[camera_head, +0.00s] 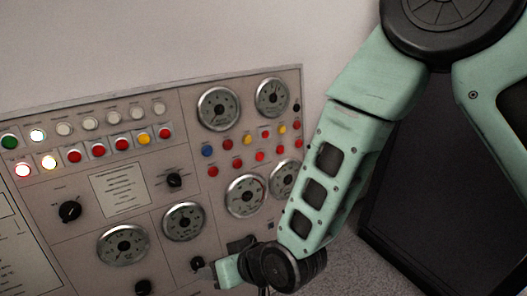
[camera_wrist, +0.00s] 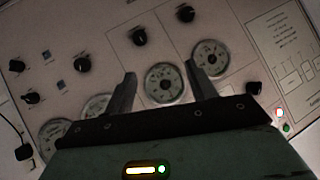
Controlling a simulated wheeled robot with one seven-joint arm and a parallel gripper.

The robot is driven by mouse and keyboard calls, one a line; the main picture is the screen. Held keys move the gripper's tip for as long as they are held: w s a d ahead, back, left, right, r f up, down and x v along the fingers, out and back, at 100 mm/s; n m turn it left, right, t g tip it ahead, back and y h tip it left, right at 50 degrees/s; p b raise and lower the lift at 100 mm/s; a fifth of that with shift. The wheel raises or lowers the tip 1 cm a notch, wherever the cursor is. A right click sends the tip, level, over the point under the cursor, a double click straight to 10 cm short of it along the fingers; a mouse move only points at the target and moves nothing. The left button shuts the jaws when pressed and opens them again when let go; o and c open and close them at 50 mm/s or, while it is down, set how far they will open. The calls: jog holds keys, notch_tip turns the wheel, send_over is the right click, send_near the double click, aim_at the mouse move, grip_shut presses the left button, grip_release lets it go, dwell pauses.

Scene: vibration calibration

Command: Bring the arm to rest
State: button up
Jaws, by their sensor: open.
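My arm (camera_head: 330,165) reaches down in front of the panel in the head view, its pale green links bent at a dark joint at the top. Its dark wrist joint (camera_head: 280,268) is near the bottom edge, close to the panel's lower right. My gripper (camera_wrist: 160,68) shows in the wrist view with two dark fingers spread apart and nothing between them. The fingers point towards the panel, with a round gauge (camera_wrist: 164,84) seen behind the gap. I cannot tell whether the fingers touch the panel. The fingers are not clearly visible in the head view.
A grey control panel (camera_head: 60,262) with gauges, knobs, lamps and coloured buttons fills the left and middle of the head view. A black knob (camera_head: 70,211) is at its left. A dark flat-sided object (camera_head: 425,190) stands behind my arm at right. Bare wall lies above the panel.

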jog(key=s+d+r+g+h, duration=0.2)
jog(key=s+d+r, duration=0.25)
jog(key=d, duration=0.35)
jog(key=s+d+r+n+g+h, duration=0.1)
jog(key=s+d+r+h, duration=0.25)
jog(key=d+r, duration=0.3)
jog(key=s+d+r+g+h, duration=0.2)
jog(key=s+d+r, duration=0.25)
jog(key=d, duration=0.35)
notch_tip(320, 180, up, 36)
jog(key=p, duration=3.6)
jog(key=shift+p, duration=0.3)
jog(key=shift+s+n, duration=0.15)
jog(key=shift+n, duration=0.15)
